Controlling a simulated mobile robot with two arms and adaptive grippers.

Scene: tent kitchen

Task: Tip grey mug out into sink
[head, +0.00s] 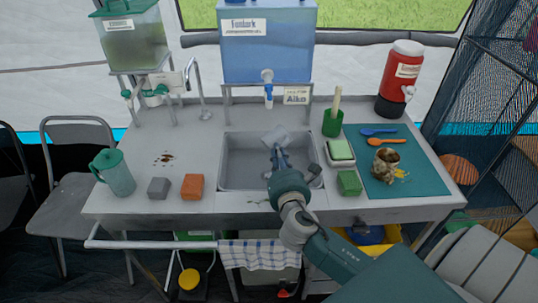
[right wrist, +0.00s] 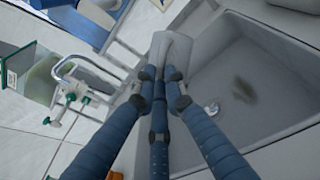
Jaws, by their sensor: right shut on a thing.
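The grey mug (head: 274,136) is over the back part of the sink (head: 234,180) and looks tilted onto its side. My right gripper (head: 279,150) is shut on it, with the arm reaching in from the front right. In the right wrist view the fingers (right wrist: 160,78) close on the mug (right wrist: 172,48), beside the sink basin (right wrist: 225,75). The mug's inside is hidden, and I see no stream falling from it. A dark patch (right wrist: 243,90) and a small pale bit lie on the sink floor. My left gripper is not in view.
A blue water tank (head: 268,45) with a tap stands behind the sink, and a tall faucet (head: 198,90) rises at its left. A green pitcher (head: 115,172) and two sponges stand left. A teal mat (head: 425,175) with a dirty jar (head: 385,161) lies right.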

